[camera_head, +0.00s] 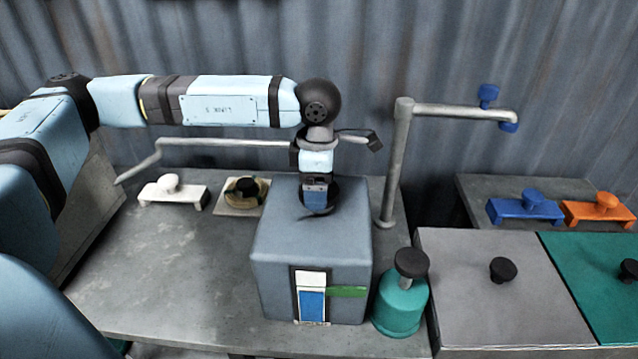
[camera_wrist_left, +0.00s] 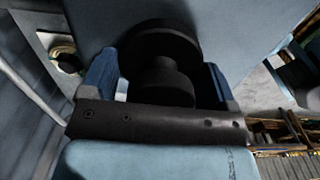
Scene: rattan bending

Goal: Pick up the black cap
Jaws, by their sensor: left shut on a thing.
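The black cap (camera_wrist_left: 160,42) shows in the left wrist view as a wide dark disc with a narrower round knob. Two blue fingers of my left gripper (camera_wrist_left: 157,72) stand on either side of it, and the gripper is shut on it. In the head view my left gripper (camera_head: 317,196) points down at the top of the blue-grey box (camera_head: 285,232). There the cap is mostly hidden behind the fingers; only dark edges show. I cannot tell whether it touches the box top. My right gripper is not in view.
A teal bottle with a black knob (camera_head: 400,300) stands right of the box. A grey pipe post (camera_head: 397,160) rises behind it. A white handle piece (camera_head: 173,193) and a small plate with a black ring (camera_head: 242,195) lie left. The table's front left (camera_head: 180,275) is clear.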

